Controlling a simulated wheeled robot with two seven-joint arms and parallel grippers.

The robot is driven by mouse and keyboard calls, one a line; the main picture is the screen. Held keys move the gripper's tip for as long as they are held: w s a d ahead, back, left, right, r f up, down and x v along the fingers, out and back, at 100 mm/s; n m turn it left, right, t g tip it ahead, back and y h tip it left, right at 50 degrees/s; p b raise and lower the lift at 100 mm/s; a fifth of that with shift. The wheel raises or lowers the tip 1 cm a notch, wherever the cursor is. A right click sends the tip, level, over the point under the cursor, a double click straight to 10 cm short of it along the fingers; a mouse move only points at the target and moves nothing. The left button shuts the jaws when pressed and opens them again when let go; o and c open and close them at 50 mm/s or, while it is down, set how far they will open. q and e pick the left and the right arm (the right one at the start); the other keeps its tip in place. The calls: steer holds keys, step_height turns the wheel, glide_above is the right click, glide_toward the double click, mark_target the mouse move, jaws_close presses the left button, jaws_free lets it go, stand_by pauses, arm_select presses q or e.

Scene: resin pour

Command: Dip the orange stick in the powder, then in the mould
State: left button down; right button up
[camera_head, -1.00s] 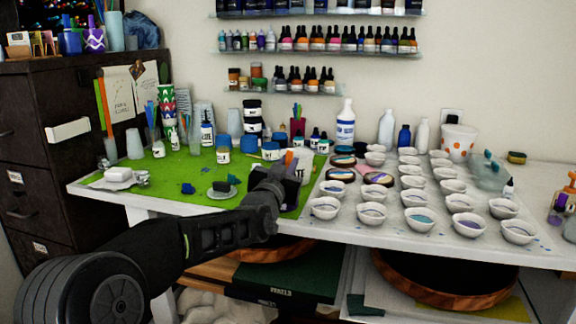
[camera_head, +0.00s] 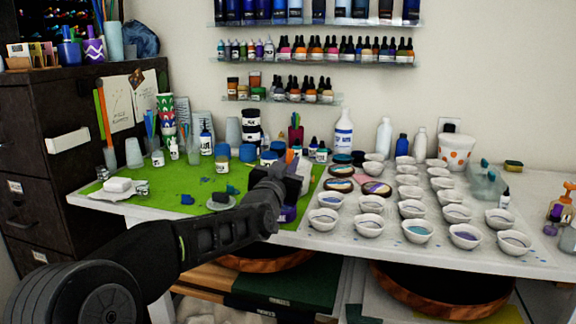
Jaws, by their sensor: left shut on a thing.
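My left gripper (camera_head: 287,172) reaches over the right edge of the green mat (camera_head: 160,190). It is shut, with its fingertips mostly hidden by its own wrist. A small orange tip (camera_head: 289,157) shows just above it, which looks like the orange stick; the rest is hidden. A white cup (camera_head: 304,168) stands just behind and right of the gripper. A purple item (camera_head: 287,214) shows below it. Several white bowls (camera_head: 418,230) with coloured contents stand to the right. I cannot tell which container holds the powder or which is the mould. My right gripper is not in view.
Blue-lidded jars (camera_head: 222,152) and a white bottle (camera_head: 343,132) stand behind the gripper. A dark piece on a round disc (camera_head: 221,201) and small blue pieces (camera_head: 187,199) lie on the mat. A glass (camera_head: 109,158) with orange and green sticks stands at far left.

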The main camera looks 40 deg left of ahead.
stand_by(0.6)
arm_select(q)
steer(key=shift+r+p, duration=1.7)
steer(key=shift+r, duration=0.85)
